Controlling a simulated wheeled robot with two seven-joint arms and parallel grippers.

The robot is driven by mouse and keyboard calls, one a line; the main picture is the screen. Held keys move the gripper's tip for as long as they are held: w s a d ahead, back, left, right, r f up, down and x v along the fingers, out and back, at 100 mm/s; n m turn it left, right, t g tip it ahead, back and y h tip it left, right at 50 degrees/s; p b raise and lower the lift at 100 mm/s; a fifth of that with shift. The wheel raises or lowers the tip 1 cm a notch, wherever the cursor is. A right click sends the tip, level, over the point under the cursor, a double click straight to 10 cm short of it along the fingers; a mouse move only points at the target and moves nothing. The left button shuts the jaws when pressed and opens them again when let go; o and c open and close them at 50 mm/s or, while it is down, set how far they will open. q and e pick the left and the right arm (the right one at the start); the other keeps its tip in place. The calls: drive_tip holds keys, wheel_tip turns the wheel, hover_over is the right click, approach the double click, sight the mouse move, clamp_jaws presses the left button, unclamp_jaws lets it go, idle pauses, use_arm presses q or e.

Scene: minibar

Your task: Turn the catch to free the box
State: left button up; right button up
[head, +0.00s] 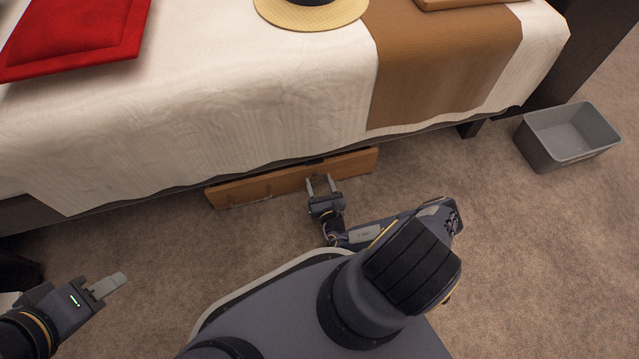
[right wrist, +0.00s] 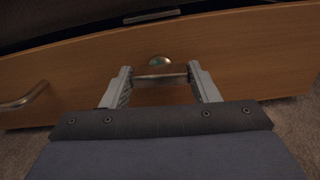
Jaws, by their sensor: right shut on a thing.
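The box (head: 285,184) is a wooden, drawer-like front low under the bed; its front (right wrist: 250,60) fills much of the right wrist view. My right gripper (head: 321,183) is at the front, right of its middle. Its fingers (right wrist: 160,84) stand at the two ends of a short metal bar (right wrist: 160,77) and are shut on it. Just above the bar is a small rounded metal piece (right wrist: 160,62); I cannot tell whether it and the bar are one catch. A curved metal handle (right wrist: 25,98) is further left. My left gripper (head: 107,287) is away over the carpet; its opening is unclear.
The bed (head: 180,110) overhangs the box, with a dark underside close above it. A metal strip (right wrist: 151,16) lies above the box front. A grey bin (head: 545,150) stands on the right. Carpet (head: 150,240) in front of the box is clear at left.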

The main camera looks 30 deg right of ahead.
drive_tip(key=m, duration=0.8)
drive_tip(key=shift+d+m, duration=0.1)
drive_tip(key=shift+m, duration=0.2)
drive_tip(key=m, duration=0.4)
drive_tip(key=shift+m, duration=2.2)
drive_tip(key=o, duration=1)
